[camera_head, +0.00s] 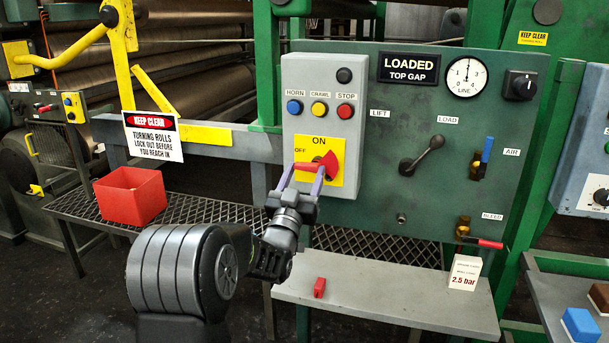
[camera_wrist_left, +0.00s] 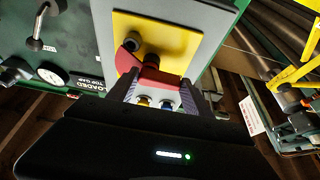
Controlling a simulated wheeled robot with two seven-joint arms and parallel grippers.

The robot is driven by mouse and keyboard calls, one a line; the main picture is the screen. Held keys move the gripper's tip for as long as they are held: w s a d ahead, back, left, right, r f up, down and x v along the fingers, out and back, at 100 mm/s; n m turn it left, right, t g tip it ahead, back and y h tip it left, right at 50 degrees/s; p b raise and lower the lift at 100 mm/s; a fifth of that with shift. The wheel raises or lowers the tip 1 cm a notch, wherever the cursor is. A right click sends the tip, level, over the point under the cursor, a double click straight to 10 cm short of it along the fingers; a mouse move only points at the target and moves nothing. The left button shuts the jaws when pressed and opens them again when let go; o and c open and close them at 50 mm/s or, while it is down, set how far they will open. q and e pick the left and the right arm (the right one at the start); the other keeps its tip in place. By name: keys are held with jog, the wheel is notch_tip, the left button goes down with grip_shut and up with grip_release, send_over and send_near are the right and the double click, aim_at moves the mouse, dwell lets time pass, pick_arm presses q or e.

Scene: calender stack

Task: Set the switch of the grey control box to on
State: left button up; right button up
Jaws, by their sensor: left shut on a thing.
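The grey control box (camera_head: 319,118) is fixed to a green panel. It has HORN, CRAWL and STOP buttons and a yellow switch plate (camera_head: 336,148) marked ON at the top and OFF at the left. The red switch handle (camera_head: 328,162) lies across the plate, with one end toward OFF; it also shows in the left wrist view (camera_wrist_left: 152,76). My left gripper (camera_head: 304,169) is shut on the handle, with a finger on each side of it. The fingers hide part of the handle. My right gripper is in neither view.
A grey shelf (camera_head: 385,299) below the panel holds a red block (camera_head: 319,287) and a white 2.5 bar card (camera_head: 465,272). A lever (camera_head: 421,156) and valves are to the right. A red bin (camera_head: 130,196) stands at left on a mesh shelf.

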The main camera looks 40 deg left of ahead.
pick_arm(q)
jog(key=shift+c, duration=0.8)
